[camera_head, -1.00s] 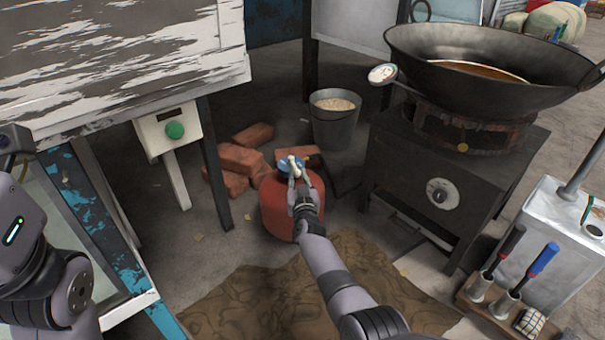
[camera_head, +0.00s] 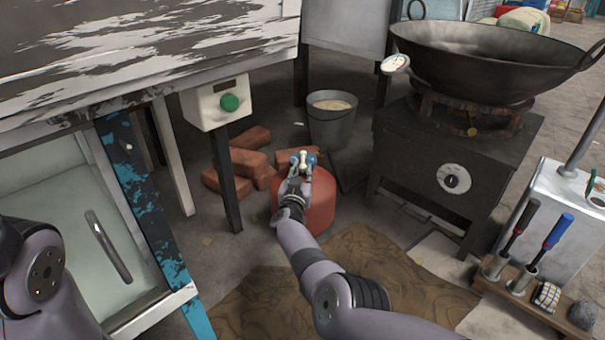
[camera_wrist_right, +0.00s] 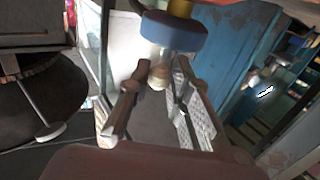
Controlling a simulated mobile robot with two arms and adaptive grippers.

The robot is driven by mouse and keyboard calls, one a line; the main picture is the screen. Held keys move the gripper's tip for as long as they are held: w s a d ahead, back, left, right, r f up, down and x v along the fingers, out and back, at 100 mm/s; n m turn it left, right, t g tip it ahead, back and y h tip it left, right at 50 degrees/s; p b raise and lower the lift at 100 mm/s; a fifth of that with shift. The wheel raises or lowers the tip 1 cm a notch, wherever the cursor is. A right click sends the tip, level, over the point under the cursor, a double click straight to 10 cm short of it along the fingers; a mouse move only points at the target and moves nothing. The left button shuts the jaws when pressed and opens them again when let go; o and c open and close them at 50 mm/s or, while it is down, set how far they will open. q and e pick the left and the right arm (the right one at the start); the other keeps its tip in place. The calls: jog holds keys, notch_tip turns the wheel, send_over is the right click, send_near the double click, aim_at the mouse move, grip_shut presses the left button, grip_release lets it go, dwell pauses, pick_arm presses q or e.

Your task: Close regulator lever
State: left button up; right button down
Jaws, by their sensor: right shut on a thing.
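A red gas cylinder (camera_head: 318,203) stands on the floor in the middle of the head view. A blue regulator (camera_head: 311,157) with a pale lever (camera_head: 303,157) sits on its top. My right gripper (camera_head: 300,165) is at the regulator, shut on the lever, and its arm hides part of the cylinder. In the right wrist view, the blue regulator (camera_wrist_right: 173,31) is at the top, and the pale lever (camera_wrist_right: 160,73) lies between the fingers of the right gripper (camera_wrist_right: 158,100). Part of my left arm shows at the lower left; its gripper is out of view.
Red bricks (camera_head: 247,163) and a grey bucket (camera_head: 331,125) lie behind the cylinder. A black stove (camera_head: 425,165) with a large wok (camera_head: 480,75) stands to the right. Brown cloth (camera_head: 375,262) covers the floor in front.

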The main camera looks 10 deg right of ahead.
jog(key=c, duration=1.4)
grip_release()
jog(key=shift+c, duration=0.2)
